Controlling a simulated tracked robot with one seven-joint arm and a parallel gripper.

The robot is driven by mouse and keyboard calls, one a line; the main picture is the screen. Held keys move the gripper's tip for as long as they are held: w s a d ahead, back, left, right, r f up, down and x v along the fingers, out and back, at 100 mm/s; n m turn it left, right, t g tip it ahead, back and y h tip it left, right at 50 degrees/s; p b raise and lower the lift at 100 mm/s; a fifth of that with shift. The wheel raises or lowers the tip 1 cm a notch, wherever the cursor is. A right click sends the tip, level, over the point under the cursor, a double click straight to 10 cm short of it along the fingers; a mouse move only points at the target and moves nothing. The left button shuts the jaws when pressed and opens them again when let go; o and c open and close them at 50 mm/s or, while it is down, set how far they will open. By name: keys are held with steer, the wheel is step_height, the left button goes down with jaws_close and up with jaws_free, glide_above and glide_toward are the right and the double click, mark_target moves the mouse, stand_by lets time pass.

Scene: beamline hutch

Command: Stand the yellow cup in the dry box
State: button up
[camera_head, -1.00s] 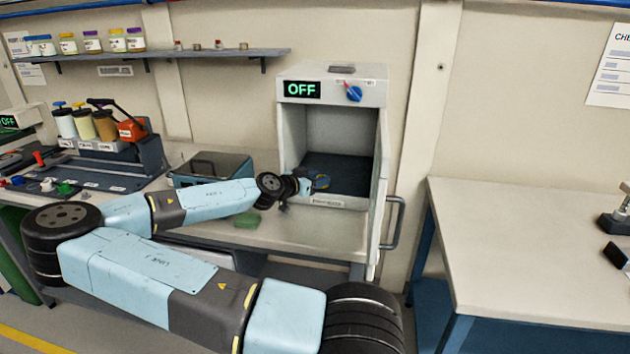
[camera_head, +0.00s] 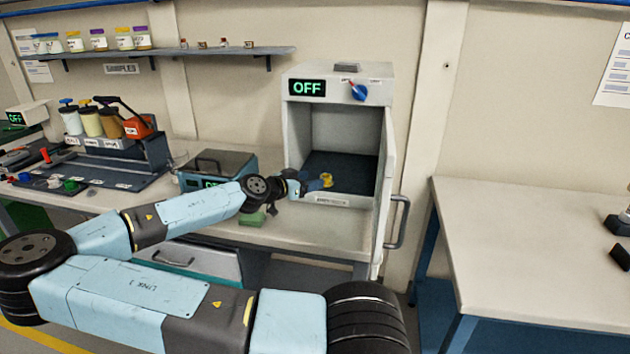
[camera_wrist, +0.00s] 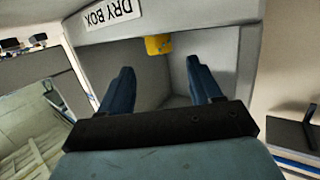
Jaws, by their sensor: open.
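The yellow cup (camera_head: 327,179) is small and sits just inside the front opening of the dry box (camera_head: 335,94), near its front lip. It looks upright, but it is small and partly covered by a finger. The wrist view shows the cup (camera_wrist: 158,44) ahead of the fingertips, between their lines and apart from them. My gripper (camera_head: 317,185) is at the box's mouth, left of the cup. In the wrist view my gripper (camera_wrist: 160,66) has its two blue fingers wide apart with nothing between them.
The box door (camera_head: 388,195) stands open on the right. The right-hand bench (camera_head: 530,230) is largely clear.

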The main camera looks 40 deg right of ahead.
steer(key=shift+v, duration=2.95)
steer(key=shift+d, duration=0.1)
